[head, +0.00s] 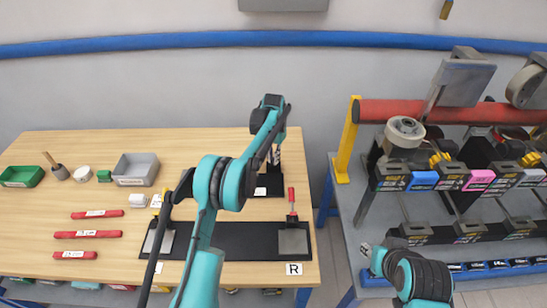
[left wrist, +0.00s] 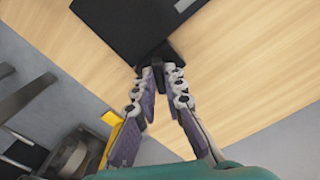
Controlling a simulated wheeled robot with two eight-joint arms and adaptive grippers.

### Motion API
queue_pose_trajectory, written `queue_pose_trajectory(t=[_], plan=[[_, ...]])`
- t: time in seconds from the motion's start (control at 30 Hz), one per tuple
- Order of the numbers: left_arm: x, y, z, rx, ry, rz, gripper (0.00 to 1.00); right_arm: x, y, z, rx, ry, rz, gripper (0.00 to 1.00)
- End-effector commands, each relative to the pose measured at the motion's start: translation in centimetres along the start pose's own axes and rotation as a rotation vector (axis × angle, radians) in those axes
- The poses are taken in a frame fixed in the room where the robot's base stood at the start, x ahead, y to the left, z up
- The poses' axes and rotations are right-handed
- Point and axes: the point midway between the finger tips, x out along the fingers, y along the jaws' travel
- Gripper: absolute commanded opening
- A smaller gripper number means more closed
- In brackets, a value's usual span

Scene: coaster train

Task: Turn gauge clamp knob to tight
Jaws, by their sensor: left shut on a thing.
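The gauge clamp shows in the head view as a black base (head: 266,187) with a white label, near the right end of the wooden table. My left gripper (head: 274,158) reaches down over it. In the left wrist view the left gripper (left wrist: 161,70) has its fingertips closed around a small black knob (left wrist: 158,52) at the edge of the black base (left wrist: 125,22). The knob is mostly hidden between the fingertips, and its turn marking cannot be read. My right arm is low at the right in the head view; its gripper (head: 367,249) is small and its jaws are unclear.
A black strip (head: 245,240) with grey pads lies at the table's front, and a red-handled clamp (head: 292,205) stands by its right end. Red bars (head: 87,234), a grey bin (head: 136,168) and a green tray (head: 22,176) lie left. A loaded rack (head: 440,180) stands right.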

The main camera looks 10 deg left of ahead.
Motion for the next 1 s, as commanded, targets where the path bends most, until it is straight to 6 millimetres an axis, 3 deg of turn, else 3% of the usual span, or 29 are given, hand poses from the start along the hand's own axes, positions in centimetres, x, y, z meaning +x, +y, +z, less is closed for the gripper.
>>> queue_pose_trajectory(t=[0.5, 1.0], plan=[[-0.07, -0.04, -0.08, 0.418, 0.003, -0.002, 0.00, -0.24, 0.00, -0.17, 0.000, 0.000, 0.000, 0.34], [-0.06, -0.04, -0.08, 0.558, 0.003, -0.002, 0.00, -0.29, 0.00, -0.21, 0.000, 0.000, 0.000, 0.34]])
